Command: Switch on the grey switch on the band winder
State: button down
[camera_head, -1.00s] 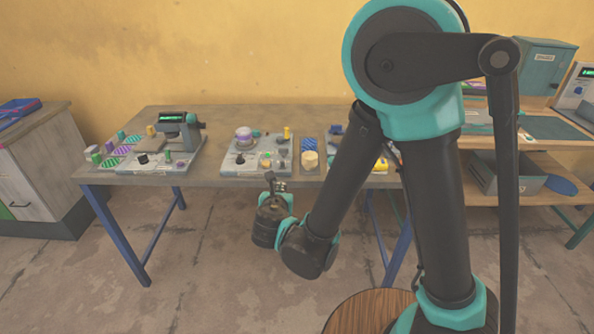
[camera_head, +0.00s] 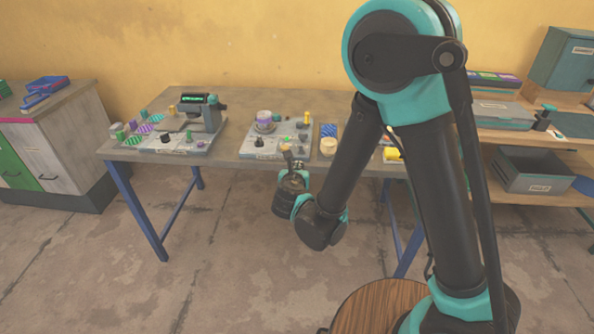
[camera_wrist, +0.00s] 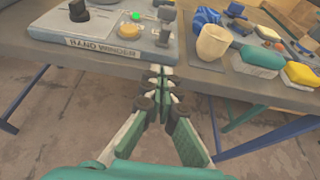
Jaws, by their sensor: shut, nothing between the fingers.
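The band winder (camera_head: 249,144) is a grey panel near the front edge of the table, with a purple-topped spool, a black knob and small controls. Its name label (camera_wrist: 103,48) faces me in the wrist view. A grey upright switch (camera_wrist: 165,16) stands at the panel's right front corner, beside a bright green button (camera_wrist: 136,16). Whether the switch is on or off I cannot tell. My gripper (camera_wrist: 161,76) is shut and empty, in front of the panel's front edge, just below the switch in the wrist view. In the head view my gripper (camera_head: 287,152) overlaps the panel's front edge.
Another grey machine (camera_head: 200,112) stands left on the same table (camera_head: 235,95). The floor before the table is open.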

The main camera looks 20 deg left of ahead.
aim_at(301, 146)
jog(key=w, duration=0.2)
jog(key=w+a, duration=0.1)
jog(key=w, duration=0.2)
jog(key=shift+w+a, duration=0.1)
jog(key=shift+w, duration=0.05)
jog(key=shift+w+a+r, duration=0.2)
jog(key=shift+w+r, duration=0.1)
jog(key=shift+w, duration=0.3)
jog(key=shift+w+r+g+h, duration=0.2)
jog(key=shift+r+g+h, duration=0.15)
jog(key=shift+g, duration=0.35)
jog(key=shift+w+a+r+g+h, duration=0.15)
jog(key=shift+w+r+g, duration=0.2)
jog(key=shift+g, duration=0.3)
jog(key=shift+w+d+r+g+h, duration=0.1)
jog(key=shift+w+r+g, duration=0.2)
jog(key=shift+g, duration=0.35)
jog(key=shift+w+a+r+g, duration=0.25)
jog(key=shift+w+g, duration=0.15)
jog(key=shift+g, duration=0.5)
jog(key=shift+w+r, duration=0.1)
jog(key=shift+w, duration=0.1)
jog(key=shift+r, duration=0.1)
